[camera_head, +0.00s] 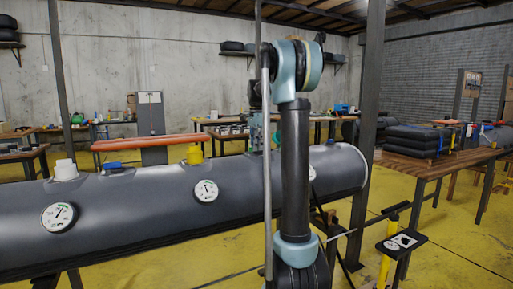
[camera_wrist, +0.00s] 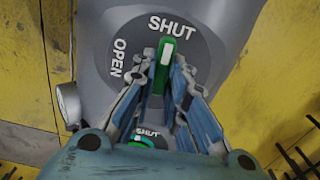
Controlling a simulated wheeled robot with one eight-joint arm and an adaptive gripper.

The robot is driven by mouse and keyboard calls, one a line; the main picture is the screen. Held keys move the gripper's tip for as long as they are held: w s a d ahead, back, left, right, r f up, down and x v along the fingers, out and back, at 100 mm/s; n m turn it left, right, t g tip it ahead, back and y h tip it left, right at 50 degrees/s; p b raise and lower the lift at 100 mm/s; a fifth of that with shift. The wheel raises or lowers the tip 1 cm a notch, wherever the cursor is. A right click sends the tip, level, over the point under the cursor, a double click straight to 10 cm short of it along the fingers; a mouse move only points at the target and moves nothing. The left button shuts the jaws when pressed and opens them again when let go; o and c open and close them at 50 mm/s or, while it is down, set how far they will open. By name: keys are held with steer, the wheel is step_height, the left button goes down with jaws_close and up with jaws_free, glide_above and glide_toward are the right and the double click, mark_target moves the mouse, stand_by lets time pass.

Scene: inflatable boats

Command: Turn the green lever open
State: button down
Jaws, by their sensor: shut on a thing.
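The green lever (camera_wrist: 160,78) shows in the wrist view on a dark round plate (camera_wrist: 205,45) set on a grey tube (camera_wrist: 93,20). Its white-marked end points up at the word SHUT; the word OPEN is to its left. My gripper (camera_wrist: 163,62) has one blue-grey finger on each side of the lever and is shut on it. A second small SHUT label and a bit of green (camera_wrist: 142,142) show lower down between the fingers, mostly hidden. In the head view my arm hides the lever and my gripper cannot be made out clearly.
In the head view the grey tube carries gauges (camera_head: 59,217) (camera_head: 206,190), a white cap (camera_head: 66,170) and a yellow fitting (camera_head: 194,155). A gauge's side (camera_wrist: 68,103) shows left in the wrist view. A wooden table (camera_head: 420,166) with folded dark boats stands right.

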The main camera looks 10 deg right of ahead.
steer(key=n, duration=0.4)
steer(key=shift+n, duration=0.4)
steer(key=n, duration=0.4)
steer(key=shift+d, duration=0.1)
steer(key=n, duration=0.5)
steer(key=shift+d, duration=0.15)
steer(key=shift+s+d+n, duration=0.1)
steer(key=shift+d+n, duration=0.05)
steer(key=shift+n, duration=1.55)
steer(key=c, duration=1.6)
jaws_free()
